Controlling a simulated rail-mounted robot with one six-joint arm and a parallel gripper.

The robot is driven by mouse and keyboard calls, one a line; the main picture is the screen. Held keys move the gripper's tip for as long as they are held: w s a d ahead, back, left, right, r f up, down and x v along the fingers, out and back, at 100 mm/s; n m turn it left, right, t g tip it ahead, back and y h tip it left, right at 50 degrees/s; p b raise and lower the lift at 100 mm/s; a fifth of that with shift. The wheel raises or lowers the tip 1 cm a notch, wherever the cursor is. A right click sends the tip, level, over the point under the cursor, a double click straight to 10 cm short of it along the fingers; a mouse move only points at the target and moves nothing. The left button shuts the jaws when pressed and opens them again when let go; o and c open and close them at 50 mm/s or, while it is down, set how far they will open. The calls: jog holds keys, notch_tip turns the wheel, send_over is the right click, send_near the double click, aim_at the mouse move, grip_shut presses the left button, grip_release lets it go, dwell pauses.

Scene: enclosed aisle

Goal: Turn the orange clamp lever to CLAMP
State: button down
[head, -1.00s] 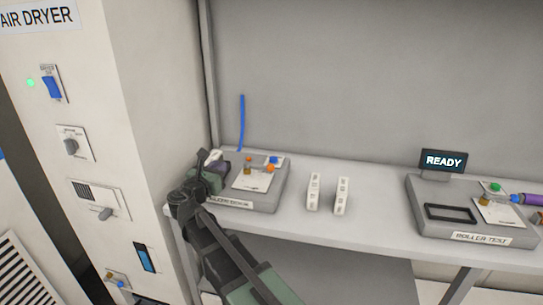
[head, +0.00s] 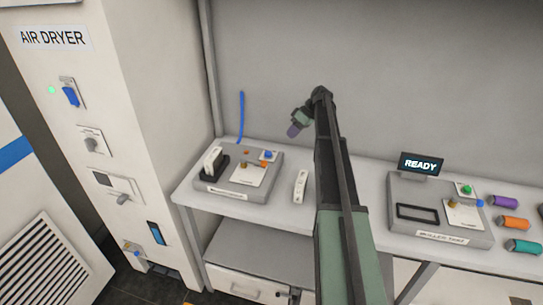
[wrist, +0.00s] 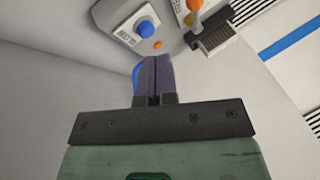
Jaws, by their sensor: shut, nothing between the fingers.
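The orange clamp lever (head: 264,165) sits on the white plate of the grey fixture (head: 240,192) at the left of the bench. In the wrist view its orange knob (wrist: 194,5) shows at the top edge, cut off. A white block (head: 213,158) stands upright in the fixture's black holder; the wrist view shows it too (wrist: 217,37). My gripper (head: 292,131), with purple fingers, is above the bench, up and to the right of the fixture and apart from the lever. The fingers (wrist: 153,62) are together and empty. The lever's setting label is too small to read.
The fixture has a blue button (head: 268,155) and a small orange light (head: 246,152). The roller test box (head: 440,215) with a READY screen (head: 420,164) is further right. The air dryer cabinet (head: 130,100) rises at left.

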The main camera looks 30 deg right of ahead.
aim_at(254, 162)
jog(key=b+x, duration=0.9)
jog(key=x, duration=0.1)
jog(key=shift+f, duration=0.4)
jog(key=a, duration=0.1)
jog(key=s+a, duration=0.1)
jog(key=a, duration=0.1)
jog(key=shift+s+a+r+p, duration=0.25)
jog(key=shift+s+a+p, duration=0.05)
jog(key=shift+a, duration=0.05)
jog(key=shift+s, duration=0.15)
